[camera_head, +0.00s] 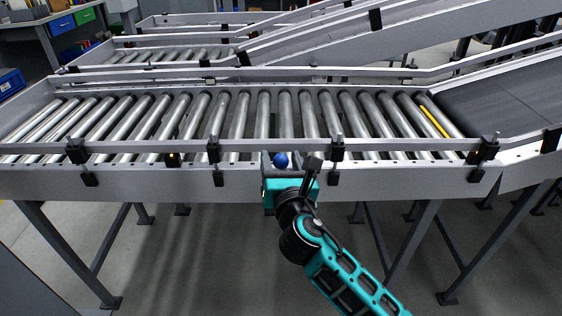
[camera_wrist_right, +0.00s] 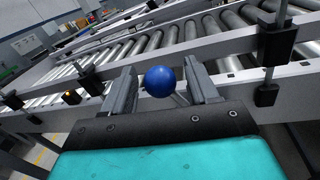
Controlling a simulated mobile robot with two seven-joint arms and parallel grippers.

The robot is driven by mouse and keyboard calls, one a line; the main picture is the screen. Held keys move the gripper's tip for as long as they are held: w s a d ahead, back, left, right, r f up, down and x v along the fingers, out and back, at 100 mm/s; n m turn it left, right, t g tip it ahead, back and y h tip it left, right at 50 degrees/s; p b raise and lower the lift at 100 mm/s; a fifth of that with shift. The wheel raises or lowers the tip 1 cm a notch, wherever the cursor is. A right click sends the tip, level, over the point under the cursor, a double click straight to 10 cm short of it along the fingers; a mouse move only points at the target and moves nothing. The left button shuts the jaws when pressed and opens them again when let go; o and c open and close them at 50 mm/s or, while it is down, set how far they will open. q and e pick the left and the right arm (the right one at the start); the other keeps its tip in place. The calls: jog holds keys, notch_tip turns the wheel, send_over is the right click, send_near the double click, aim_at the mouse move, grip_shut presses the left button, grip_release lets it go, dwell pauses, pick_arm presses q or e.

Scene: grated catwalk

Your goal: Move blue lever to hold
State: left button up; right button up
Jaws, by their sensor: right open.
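The blue lever's round knob (camera_head: 281,160) shows at the front rail of the roller conveyor. In the right wrist view the blue knob (camera_wrist_right: 160,81) sits between the two fingers, with a thin grey stem below it. My right gripper (camera_head: 280,163) is open at the conveyor's front side, with a finger on each side of the knob. In the right wrist view a gap shows between the knob and the right finger; the left finger is close to it. The lever's base and any hold marking are hidden. My left gripper is not in view.
The roller conveyor (camera_head: 240,183) runs across the view, with black clamps (camera_head: 214,150) along its front rail. A small orange light (camera_head: 172,159) is left of the lever. A dark belt (camera_head: 510,95) joins at the right. The rollers are empty.

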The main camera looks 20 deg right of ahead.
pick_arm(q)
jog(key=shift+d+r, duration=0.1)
pick_arm(e)
jog(key=shift+w, duration=0.15)
jog(key=c, duration=1)
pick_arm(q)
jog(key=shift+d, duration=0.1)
